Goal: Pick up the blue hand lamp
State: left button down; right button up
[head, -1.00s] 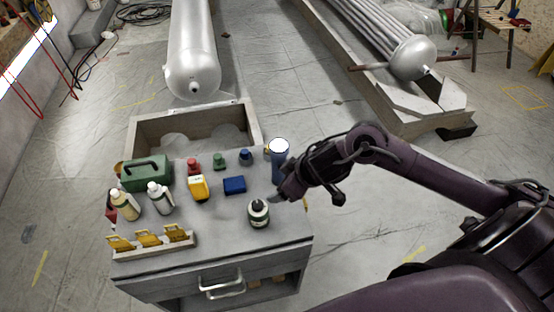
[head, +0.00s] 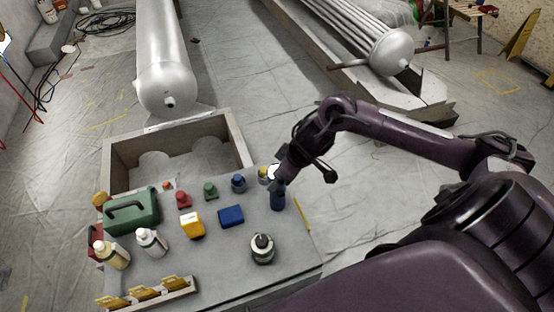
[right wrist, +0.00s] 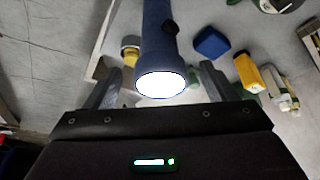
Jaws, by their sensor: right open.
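The blue hand lamp (head: 277,198) stands upright at the right side of the grey cart top, with its glowing white lens at the upper end. In the right wrist view the lamp (right wrist: 158,40) shows between the two fingers, its bright lens closest to the camera. My right gripper (head: 281,181) is open around the upper part of the lamp. I cannot tell whether a finger touches it. In the head view the gripper partly hides the lamp's upper part. My left gripper is not in view.
A green case (head: 131,211) and bottles are at left. Floor right of the cart is clear.

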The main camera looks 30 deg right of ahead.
aim_at(278, 190)
jog(key=x, duration=0.3)
jog(key=shift+w+a+r, duration=0.1)
jog(key=shift+x, duration=0.8)
jog(key=c, duration=1.1)
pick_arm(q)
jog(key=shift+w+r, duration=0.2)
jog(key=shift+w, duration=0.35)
pick_arm(e)
jog(key=c, duration=0.4)
jog(key=shift+o, duration=0.2)
jog(key=shift+r, duration=0.15)
